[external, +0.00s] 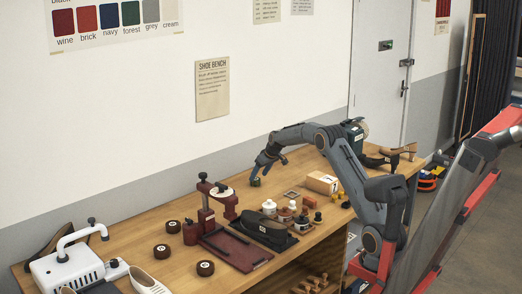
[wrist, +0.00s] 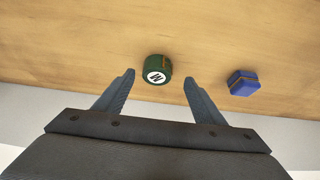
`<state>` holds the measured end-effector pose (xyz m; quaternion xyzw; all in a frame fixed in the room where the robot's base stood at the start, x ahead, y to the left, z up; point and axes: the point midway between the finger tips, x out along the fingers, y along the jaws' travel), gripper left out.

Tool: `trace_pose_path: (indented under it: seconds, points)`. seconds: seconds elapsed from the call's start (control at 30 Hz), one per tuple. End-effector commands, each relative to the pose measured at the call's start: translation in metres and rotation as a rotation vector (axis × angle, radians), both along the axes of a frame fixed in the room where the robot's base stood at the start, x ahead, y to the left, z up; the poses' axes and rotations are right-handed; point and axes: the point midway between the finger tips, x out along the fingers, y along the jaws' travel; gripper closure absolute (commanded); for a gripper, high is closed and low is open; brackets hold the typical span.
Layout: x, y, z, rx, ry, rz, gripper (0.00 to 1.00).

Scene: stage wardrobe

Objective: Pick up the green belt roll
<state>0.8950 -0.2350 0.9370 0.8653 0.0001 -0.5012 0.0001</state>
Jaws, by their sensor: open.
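The green belt roll (wrist: 158,64) is a short dark green cylinder with a white label bearing a dark letter and a thin tan strip on its side. In the wrist view it is on the wooden bench top, between and slightly beyond the fingertips of my gripper (wrist: 160,77). The fingers are open with a gap on each side of the roll. In the external view my gripper (external: 270,164) points down over the back of the bench, and the small green roll (external: 255,182) shows just below it. I cannot tell the exact height between them.
A small blue block (wrist: 242,83) lies right of the right finger. The wall is close behind.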

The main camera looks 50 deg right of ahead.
Motion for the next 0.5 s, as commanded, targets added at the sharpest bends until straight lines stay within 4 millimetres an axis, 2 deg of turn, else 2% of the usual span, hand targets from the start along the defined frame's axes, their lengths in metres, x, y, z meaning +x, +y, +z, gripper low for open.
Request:
trace_pose_path:
  seconds: [0.3, 0.5]
  points:
    - [0.020, -0.005, -0.031, 0.001, 0.001, 0.000, 0.36]
    - [0.025, -0.005, -0.040, 0.000, -0.001, 0.000, 0.36]
